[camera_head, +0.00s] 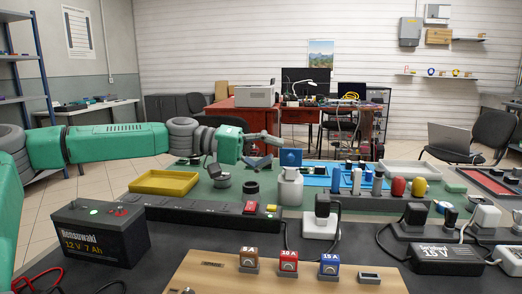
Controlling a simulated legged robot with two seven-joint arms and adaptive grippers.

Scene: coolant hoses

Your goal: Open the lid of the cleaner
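I cannot tell for sure which of these is the cleaner. My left gripper (270,140) reaches in from the left, above the mat, pointing right, with its tips just left of the blue top. The fingers are small and seen side-on, so their opening and any contact are unclear. My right gripper is out of view.
A yellow tray (164,182) and a black battery (100,233) are at left. A black power strip (205,213) crosses in front. Plugs and adapters (446,259) crowd the right. A wooden board (225,284) with switches lies nearest. Coloured cylinders (398,187) stand behind right.

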